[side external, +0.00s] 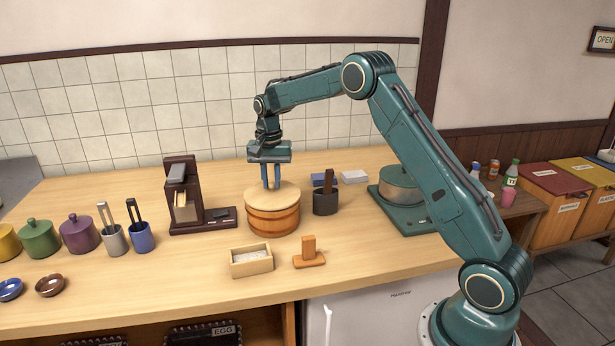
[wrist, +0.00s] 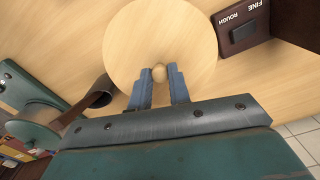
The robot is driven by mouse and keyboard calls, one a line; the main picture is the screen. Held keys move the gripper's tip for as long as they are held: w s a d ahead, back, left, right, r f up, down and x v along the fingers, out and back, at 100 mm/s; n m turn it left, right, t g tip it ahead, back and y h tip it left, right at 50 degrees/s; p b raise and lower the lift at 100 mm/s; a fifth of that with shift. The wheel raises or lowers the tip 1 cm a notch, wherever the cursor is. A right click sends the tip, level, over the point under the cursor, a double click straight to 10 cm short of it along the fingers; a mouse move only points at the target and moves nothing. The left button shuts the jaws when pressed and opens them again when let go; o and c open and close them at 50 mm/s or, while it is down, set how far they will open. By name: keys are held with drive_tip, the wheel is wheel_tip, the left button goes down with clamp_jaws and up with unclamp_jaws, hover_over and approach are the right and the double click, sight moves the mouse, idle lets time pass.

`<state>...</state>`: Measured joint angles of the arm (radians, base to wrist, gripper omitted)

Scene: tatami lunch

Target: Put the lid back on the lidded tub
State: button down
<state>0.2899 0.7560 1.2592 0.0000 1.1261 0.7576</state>
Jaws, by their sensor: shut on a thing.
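The lidded tub (side external: 272,222) is a round wooden tub with darker bands, standing upright on the counter. Its lid (side external: 262,200) is a pale wooden disc lying level at the tub's top; I cannot tell whether it is fully seated or slightly above the rim. My gripper (side external: 271,185) points straight down over the lid, its blue fingers shut on the lid's knob. In the wrist view the lid (wrist: 140,40) fills the upper middle, and the round knob (wrist: 159,73) shows between the fingertips of my gripper (wrist: 160,76). The lid hides the tub there.
A dark wooden grinder (side external: 182,190), with FINE and ROUGH on its base (wrist: 240,28), stands left of the tub. A dark cup (side external: 325,204) stands close on the right. A small wooden box (side external: 251,263) and a wooden stand (side external: 309,258) are in front.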

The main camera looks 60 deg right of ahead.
drive_tip(key=c, duration=0.7)
unclamp_jaws()
drive_tip(key=shift+c, duration=0.2)
drive_tip(key=shift+r, duration=0.1)
drive_tip(key=shift+r, duration=3.4)
clamp_jaws()
